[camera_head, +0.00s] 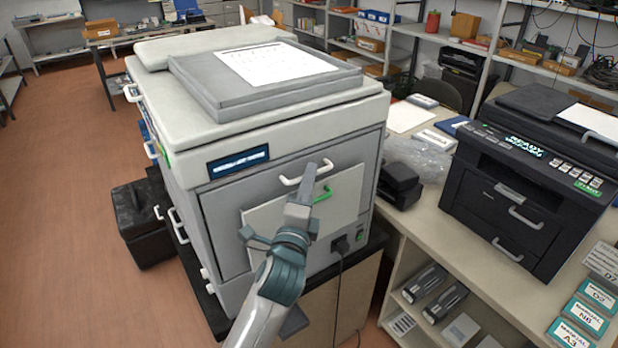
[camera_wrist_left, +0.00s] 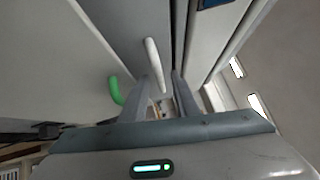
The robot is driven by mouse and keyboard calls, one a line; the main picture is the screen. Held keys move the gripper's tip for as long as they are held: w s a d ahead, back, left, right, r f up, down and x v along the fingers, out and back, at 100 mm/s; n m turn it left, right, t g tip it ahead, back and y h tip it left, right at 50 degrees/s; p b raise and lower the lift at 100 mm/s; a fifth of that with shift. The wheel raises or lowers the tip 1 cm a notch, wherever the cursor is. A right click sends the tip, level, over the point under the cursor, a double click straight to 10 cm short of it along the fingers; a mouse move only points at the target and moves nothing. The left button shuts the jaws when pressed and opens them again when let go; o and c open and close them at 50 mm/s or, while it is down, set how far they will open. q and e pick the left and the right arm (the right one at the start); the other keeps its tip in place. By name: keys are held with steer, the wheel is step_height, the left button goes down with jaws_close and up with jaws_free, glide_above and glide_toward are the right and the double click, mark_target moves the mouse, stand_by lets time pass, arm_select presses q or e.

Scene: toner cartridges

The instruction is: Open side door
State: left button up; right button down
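The large light-grey copier (camera_head: 160,95) stands at the centre of the head view. The side facing me has a grey door panel (camera_head: 225,205) that looks closed, with a white bar handle (camera_head: 290,182) near its top. A paler panel (camera_head: 348,190) in front carries a green handle (camera_head: 323,194). My left gripper (camera_head: 305,188) is at the white handle. In the left wrist view, its fingers (camera_wrist_left: 163,100) are apart, with the white handle (camera_wrist_left: 153,58) reaching towards the gap between them. The green handle (camera_wrist_left: 115,90) is outside the left finger. Contact is unclear. My right gripper is out of view.
A black printer (camera_head: 530,170) stands on the bench (camera_head: 425,225) at right. A black cable and plug (camera_head: 341,244) are low on the copier's side. A black bin (camera_head: 145,225) is on the floor at left. Open floor (camera_head: 60,220) lies further left.

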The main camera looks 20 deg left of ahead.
arm_select(q)
steer(key=shift+w, duration=0.15)
jaws_close()
steer(key=shift+f, duration=0.1)
